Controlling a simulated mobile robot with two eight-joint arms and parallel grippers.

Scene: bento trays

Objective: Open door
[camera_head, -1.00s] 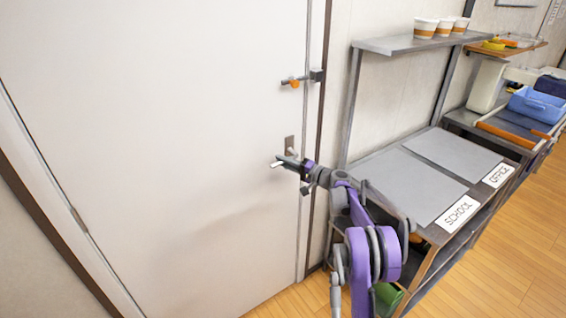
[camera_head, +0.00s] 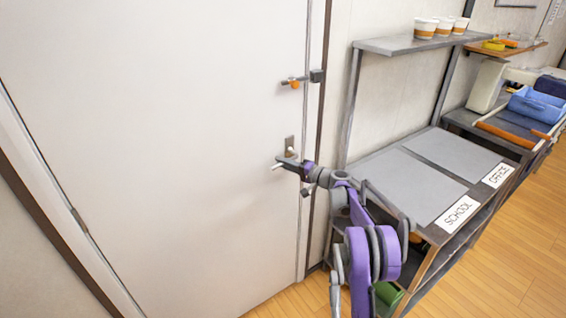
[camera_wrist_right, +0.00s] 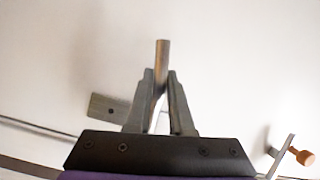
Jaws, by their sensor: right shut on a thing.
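The white door (camera_head: 170,130) fills the left of the head view and looks closed in its frame. Its handle (camera_head: 278,167) is a short metal lever by a small plate (camera_head: 289,144) near the right edge. My right gripper (camera_head: 287,161) is at the handle. In the right wrist view the handle bar (camera_wrist_right: 162,62) sits between the two fingers of my right gripper (camera_wrist_right: 160,88), which are shut on it. The plate (camera_wrist_right: 108,108) shows to the left there. A latch with an orange knob (camera_head: 294,84) is above the handle. My left gripper is out of view.
A metal shelf (camera_head: 400,43) with paper cups (camera_head: 425,28) is right of the door. Below it is a cart with grey mats (camera_head: 410,185) and SCHOOL and OFFICE labels, close to my right arm. A blue bin (camera_head: 537,106) stands farther right. Wooden floor is free at the right.

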